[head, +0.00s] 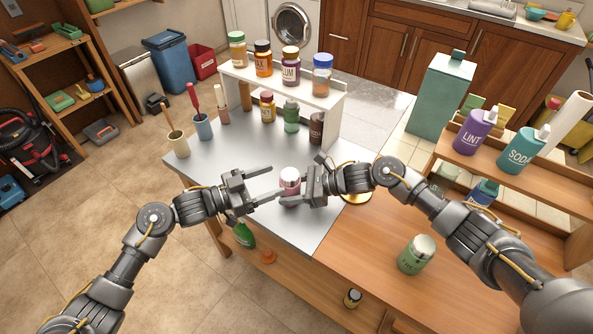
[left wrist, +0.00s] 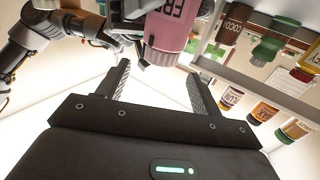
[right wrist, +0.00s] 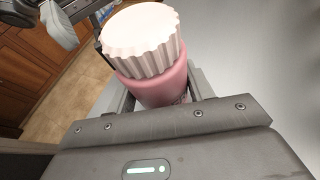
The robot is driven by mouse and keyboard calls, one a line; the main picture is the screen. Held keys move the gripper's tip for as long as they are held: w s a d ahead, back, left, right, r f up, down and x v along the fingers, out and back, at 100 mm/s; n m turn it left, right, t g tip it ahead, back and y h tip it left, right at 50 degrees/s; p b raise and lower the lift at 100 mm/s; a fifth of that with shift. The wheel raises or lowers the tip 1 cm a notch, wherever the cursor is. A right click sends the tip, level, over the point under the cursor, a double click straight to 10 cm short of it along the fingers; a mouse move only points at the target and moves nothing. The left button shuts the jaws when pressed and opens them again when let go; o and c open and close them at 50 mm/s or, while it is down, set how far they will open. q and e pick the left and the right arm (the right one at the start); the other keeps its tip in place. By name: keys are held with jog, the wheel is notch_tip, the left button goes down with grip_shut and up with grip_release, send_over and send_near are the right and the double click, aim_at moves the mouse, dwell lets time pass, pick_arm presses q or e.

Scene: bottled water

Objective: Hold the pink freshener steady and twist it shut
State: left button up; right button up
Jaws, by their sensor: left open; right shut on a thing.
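The pink freshener (head: 289,187) is a small pink jar with a ribbed white lid, over the grey metal table top. My right gripper (head: 306,190) is shut on its body, as the right wrist view shows, with the pink body (right wrist: 160,84) between the fingers and the white lid (right wrist: 142,38) on top. In the left wrist view the pink body (left wrist: 176,28) with the letters "FR" shows at the top. My left gripper (head: 262,187) is open and empty just left of the freshener, with its fingers pointing toward it. Whether the jar touches the table is unclear.
A white shelf (head: 281,86) with several bottles stands at the back of the table. Cups with tools (head: 202,125) stand at the back left. A green jar (head: 416,254) stands on the wooden counter at the right. The metal top left of the grippers is clear.

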aim_at(297, 175)
pick_arm(q)
jog(key=x, duration=0.8)
jog(key=c, duration=1)
jog(key=shift+m+g, duration=0.3)
jog(key=m+g, duration=0.1)
jog(key=g, duration=0.1)
jog(key=m+g+h, duration=0.1)
jog(key=m+g, duration=0.1)
jog(key=g, duration=0.1)
jog(key=shift+s+d, duration=0.1)
jog(key=shift+s, duration=0.1)
jog(key=shift+s+d+f+m+g+y, duration=0.1)
jog(key=shift+s+m+g, duration=0.1)
jog(key=shift+m+g, duration=0.85)
jog(key=shift+s+d+m+g+y, duration=0.1)
jog(key=shift+s+m+g, duration=0.3)
jog(key=shift+g, duration=1.1)
jog(key=shift+s+d+f+m+g+y, duration=0.1)
jog(key=shift+m+g, duration=0.85)
jog(key=shift+g, duration=0.3)
pick_arm(e)
jog(key=shift+a, duration=0.1)
pick_arm(q)
jog(key=shift+w+a+r+m+g, duration=0.1)
jog(key=shift+w+a+m+g, duration=0.15)
jog(key=shift+a, duration=0.2)
jog(key=o, duration=1)
